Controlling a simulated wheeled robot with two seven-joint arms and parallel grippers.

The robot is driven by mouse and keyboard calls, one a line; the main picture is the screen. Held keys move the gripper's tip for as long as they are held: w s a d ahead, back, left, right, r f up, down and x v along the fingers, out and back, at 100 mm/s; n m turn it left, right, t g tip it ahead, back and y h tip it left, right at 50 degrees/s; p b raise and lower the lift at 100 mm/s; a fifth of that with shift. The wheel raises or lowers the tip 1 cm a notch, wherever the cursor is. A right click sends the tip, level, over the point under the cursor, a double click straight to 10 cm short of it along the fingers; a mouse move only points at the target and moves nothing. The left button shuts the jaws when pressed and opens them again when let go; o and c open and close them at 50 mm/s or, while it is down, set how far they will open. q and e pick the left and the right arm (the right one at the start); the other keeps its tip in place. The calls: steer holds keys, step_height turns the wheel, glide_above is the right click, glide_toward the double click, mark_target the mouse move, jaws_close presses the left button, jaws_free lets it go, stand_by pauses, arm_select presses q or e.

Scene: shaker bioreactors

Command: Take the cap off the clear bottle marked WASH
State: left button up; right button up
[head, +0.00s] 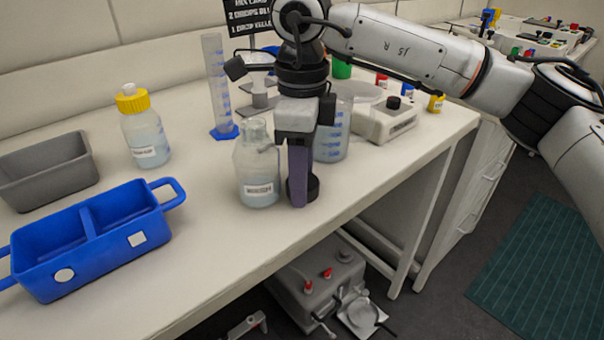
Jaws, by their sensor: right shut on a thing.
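A clear bottle (259,172) with pale liquid and a white label stands upright on the bench. Its neck looks open, with no cap on it. Another clear bottle (146,139) with a yellow cap (132,99) stands further left. I cannot read either label for sure. My right gripper (299,190) points down just right of the uncapped bottle. It is shut on a dark round thing (313,188) that looks like a cap, partly hidden by the finger. My left gripper is not in view.
A blue two-compartment tray (137,240) and a grey bin (50,155) are at left. A measuring cylinder (215,85) stands behind the uncapped bottle. A beaker (333,145) is behind my gripper. A white device (386,125) is at right.

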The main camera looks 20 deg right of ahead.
steer(key=o, duration=1.2)
steer(key=shift+c, duration=0.2)
step_height(320, 180, up, 12)
steer(key=p, duration=0.1)
steer(key=shift+p, duration=0.4)
